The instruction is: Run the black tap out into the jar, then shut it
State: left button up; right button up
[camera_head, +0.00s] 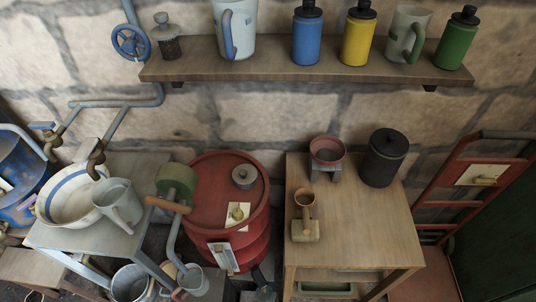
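Two brass taps hang from the wall pipes at the left. The nearer tap (96,160) has a dark grey handle and hangs over the right rim of a white basin with a blue band (58,207). The other tap (52,139) has a blue-grey handle. I cannot tell for sure which is the black tap, and no water shows at either. A small stoppered jar with dark contents (168,46) stands on the shelf, and a black lidded canister (385,158) stands on the right table. Neither of my grippers shows.
A pale jug (117,203) stands beside the basin on a grey bench. A red drum (230,205) stands in the middle. Bottles and mugs line the shelf (300,68).

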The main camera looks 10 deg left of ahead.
aim_at(259, 277)
jog(key=k+j, duration=0.15)
jog(key=k, duration=1.15)
